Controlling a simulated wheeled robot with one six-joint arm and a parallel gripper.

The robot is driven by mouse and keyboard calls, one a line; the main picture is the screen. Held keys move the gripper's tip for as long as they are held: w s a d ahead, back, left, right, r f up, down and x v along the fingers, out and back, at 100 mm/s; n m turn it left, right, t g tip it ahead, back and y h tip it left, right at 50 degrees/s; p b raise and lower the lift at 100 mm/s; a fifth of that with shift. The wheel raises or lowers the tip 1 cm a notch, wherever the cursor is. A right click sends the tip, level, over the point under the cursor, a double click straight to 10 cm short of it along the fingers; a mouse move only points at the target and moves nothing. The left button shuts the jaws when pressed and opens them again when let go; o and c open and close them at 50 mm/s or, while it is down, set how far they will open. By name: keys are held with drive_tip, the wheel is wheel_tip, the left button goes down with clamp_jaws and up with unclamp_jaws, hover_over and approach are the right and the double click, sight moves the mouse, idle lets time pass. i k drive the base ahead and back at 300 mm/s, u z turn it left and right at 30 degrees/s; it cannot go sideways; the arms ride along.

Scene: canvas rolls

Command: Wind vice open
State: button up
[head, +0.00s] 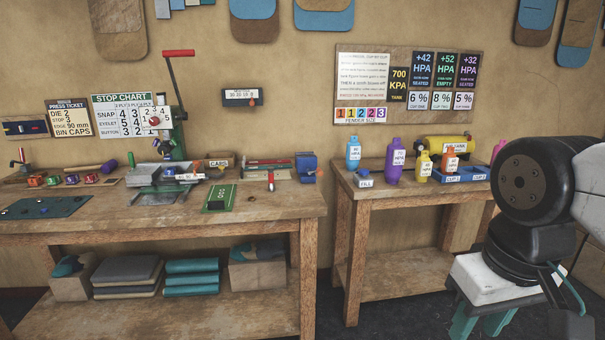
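My arm shows at the right edge, with a large black joint and pale links, well apart from the vice.
A green lever press (177,135) with a red handle stands at the back of the left bench, among small tools. The right bench (350,185) holds bottles and a yellow tank (447,143). A gap separates the benches.

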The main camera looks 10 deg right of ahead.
sight(320, 173)
drive_tip(key=i, duration=1.25)
